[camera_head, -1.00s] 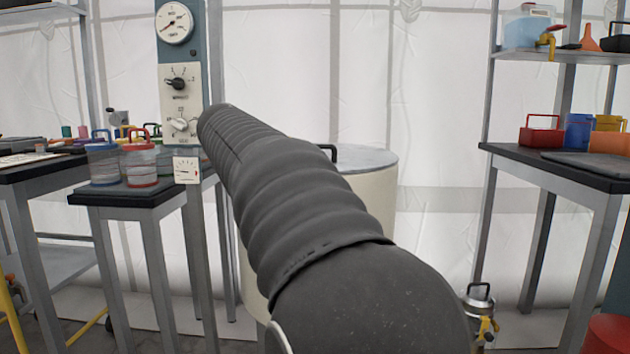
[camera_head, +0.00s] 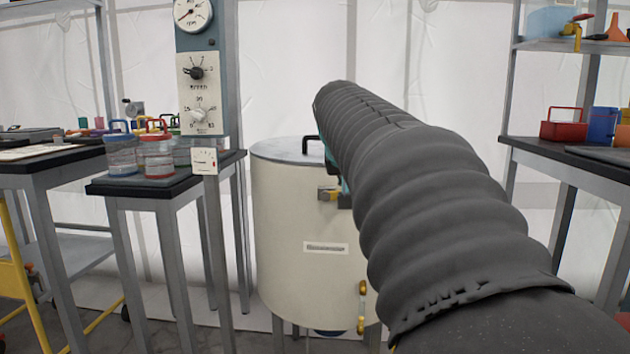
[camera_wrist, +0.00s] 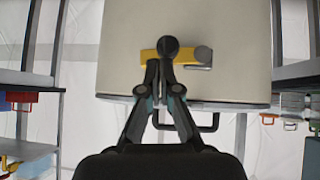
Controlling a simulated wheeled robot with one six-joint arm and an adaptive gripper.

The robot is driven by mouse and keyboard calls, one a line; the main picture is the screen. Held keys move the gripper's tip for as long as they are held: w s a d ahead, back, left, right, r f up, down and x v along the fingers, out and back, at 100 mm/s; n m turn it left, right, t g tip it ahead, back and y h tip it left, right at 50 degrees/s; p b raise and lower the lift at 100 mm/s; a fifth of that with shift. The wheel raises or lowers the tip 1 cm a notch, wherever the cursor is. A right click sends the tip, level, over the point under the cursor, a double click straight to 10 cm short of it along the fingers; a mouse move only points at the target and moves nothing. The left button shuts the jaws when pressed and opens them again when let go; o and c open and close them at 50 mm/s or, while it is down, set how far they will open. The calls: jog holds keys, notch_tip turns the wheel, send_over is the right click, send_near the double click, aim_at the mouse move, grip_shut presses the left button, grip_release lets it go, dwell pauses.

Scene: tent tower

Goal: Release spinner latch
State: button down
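The spinner is a cream drum (camera_head: 305,245) with a grey lid (camera_head: 285,150) and a black lid handle. Its yellow latch (camera_head: 328,194) sits on the side just below the lid; it shows also in the wrist view (camera_wrist: 150,55), with a dark round knob (camera_wrist: 168,47) and a grey round end. The wrist view shows the drum upside down, lid edge below the latch. My gripper (camera_wrist: 159,64) has its fingertips together at the latch, beside the dark knob. I cannot tell whether they touch it. In the head view my arm hides most of my gripper.
Left of the drum is a small table (camera_head: 150,188) with lidded jars (camera_head: 158,155) and a control panel (camera_head: 198,95) with dials and a gauge above. A right table (camera_head: 570,155) holds a red bin (camera_head: 563,127). Yellow fittings (camera_head: 362,305) sit low on the drum.

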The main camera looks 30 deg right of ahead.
jog(key=shift+s+d+f, duration=0.2)
jog(key=shift+d+f, duration=0.05)
jog(key=shift+f, duration=0.35)
dwell(0.3)
jog(key=shift+r, duration=0.1)
jog(key=s+a+r+p, duration=0.1)
jog(key=s+r+p, duration=0.3)
jog(key=s+r, duration=0.3)
notch_tip(320, 180, up, 4)
jog(key=shift+s+a+p, duration=0.25)
jog(key=shift+a+p, duration=0.05)
jog(key=shift+a, duration=0.1)
